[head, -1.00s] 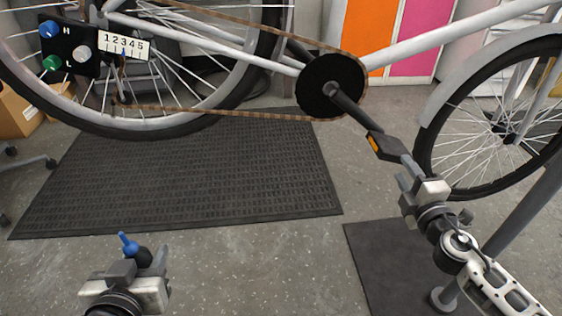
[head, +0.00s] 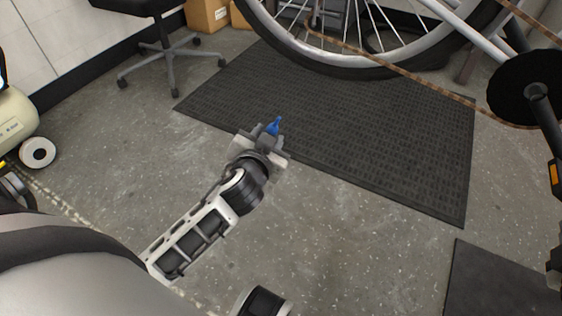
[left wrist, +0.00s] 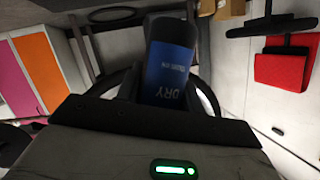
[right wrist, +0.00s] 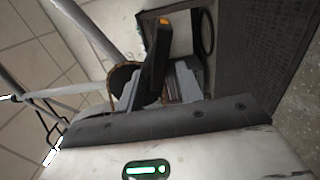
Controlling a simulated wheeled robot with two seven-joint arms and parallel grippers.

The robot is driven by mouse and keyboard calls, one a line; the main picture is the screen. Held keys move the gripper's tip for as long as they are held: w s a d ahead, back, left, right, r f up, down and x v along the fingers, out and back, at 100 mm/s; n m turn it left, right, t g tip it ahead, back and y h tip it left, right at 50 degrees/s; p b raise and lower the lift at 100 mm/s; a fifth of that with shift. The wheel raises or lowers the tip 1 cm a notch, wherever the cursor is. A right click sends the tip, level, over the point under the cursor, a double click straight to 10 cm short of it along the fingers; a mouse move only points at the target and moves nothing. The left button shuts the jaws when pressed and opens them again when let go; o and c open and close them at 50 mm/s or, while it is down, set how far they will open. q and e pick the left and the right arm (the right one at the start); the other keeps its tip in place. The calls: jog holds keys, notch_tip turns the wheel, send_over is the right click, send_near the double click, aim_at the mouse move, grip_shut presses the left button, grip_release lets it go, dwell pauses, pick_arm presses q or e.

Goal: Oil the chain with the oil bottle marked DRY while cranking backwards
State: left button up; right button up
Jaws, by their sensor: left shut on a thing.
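In the left wrist view the dark bottle (left wrist: 168,65) carries a blue label reading DRY. The gripper is over the floor by the mat, apart from the chain (head: 420,80). The chain runs to a black chainring (head: 515,90) at the right. The crank arm (head: 548,125) slopes down to the pedal (head: 555,174). In the right wrist view the pedal (right wrist: 155,62) lies between the fingers of my right gripper (right wrist: 157,88); their grip is unclear.
A black ribbed mat (head: 370,140) lies under the rear wheel (head: 355,45). A wheeled chair (head: 165,40) and cardboard boxes (head: 207,14) stand behind. A compressor (head: 15,125) is at the far left. The floor in the middle is clear.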

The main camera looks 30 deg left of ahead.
pick_arm(q)
jog(key=w+a+r+m+g+y, duration=0.3)
jog(key=w+a+r+m+y, duration=0.35)
jog(key=w+r+y, duration=0.4)
jog(key=w+d+r+m+g+y, duration=0.1)
jog(key=d+r+g+y, duration=0.15)
jog(key=r, duration=0.45)
jog(key=w+d+r+m+g+y, duration=0.1)
jog(key=d+r+m+y, duration=0.1)
jog(key=d+r+y, duration=0.3)
jog(key=shift+n+h, duration=0.25)
jog(key=shift+h, duration=0.45)
jog(key=shift+w+d+f, duration=0.3)
jog(key=shift+w+f, duration=0.1)
jog(key=shift+w, duration=0.25)
jog(key=shift+w+d+f, duration=0.35)
jog(key=shift+w+f, duration=0.1)
jog(key=shift+w, duration=0.15)
jog(key=shift+w+d+f, duration=0.3)
jog(key=shift+w+f, duration=0.1)
jog(key=shift+w, duration=0.25)
